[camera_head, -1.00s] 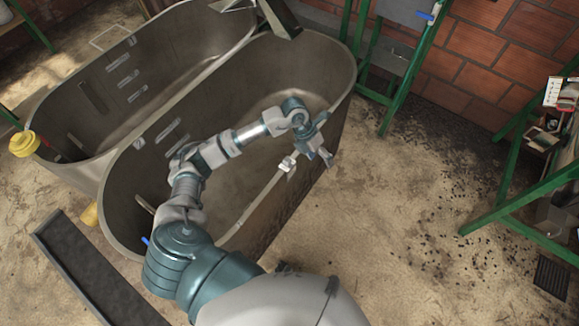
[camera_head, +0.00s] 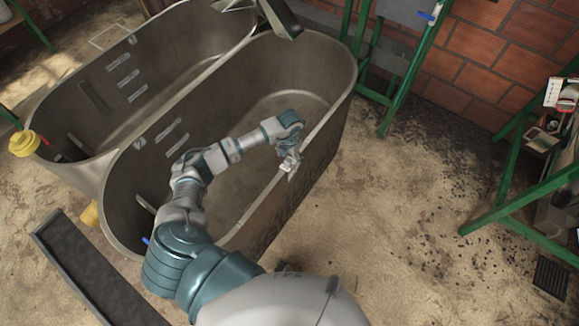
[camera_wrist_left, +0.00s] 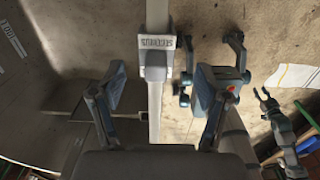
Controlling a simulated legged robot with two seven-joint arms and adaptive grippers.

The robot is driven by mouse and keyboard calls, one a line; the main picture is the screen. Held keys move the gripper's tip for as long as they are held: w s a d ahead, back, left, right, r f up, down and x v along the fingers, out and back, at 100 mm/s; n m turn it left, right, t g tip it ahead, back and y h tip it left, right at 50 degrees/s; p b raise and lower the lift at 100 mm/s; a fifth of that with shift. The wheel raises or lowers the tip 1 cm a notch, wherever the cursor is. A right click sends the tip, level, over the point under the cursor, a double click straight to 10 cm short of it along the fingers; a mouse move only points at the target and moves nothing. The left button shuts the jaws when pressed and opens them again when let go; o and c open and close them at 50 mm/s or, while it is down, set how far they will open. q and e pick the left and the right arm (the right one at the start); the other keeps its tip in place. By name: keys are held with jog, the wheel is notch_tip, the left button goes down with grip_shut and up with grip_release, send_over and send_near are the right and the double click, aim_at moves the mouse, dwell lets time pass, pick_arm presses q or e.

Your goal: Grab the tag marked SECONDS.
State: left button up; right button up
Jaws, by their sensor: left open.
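A pale tag (camera_wrist_left: 156,45) with dark lettering sits on the rim bar of the near metal tub in the left wrist view. The lettering is upside down and small, but seems to read SECONDS. A block sits below it on the bar. In the head view the pale tag (camera_head: 289,165) is on the tub's right-hand rim. My left gripper (camera_wrist_left: 162,88) is open and empty. Its fingers stand on either side of the bar, nearer the camera than the tag. In the head view the left gripper (camera_head: 288,150) is just above the tag and partly hides its fingertips.
The near tub (camera_head: 343,82) lies under my left arm, with the far tub (camera_head: 60,92) beside it. A green-framed stand (camera_head: 515,180) is at right. The floor (camera_head: 400,215) right of the near tub is clear apart from dark grains.

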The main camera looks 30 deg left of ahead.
aim_at(288, 164)
pick_arm(q)
jog(key=f, duration=0.4)
jog(key=shift+s+a, duration=0.15)
jog(key=shift+a, duration=0.2)
jog(key=shift+f, duration=0.55)
jog(key=c, duration=1.2)
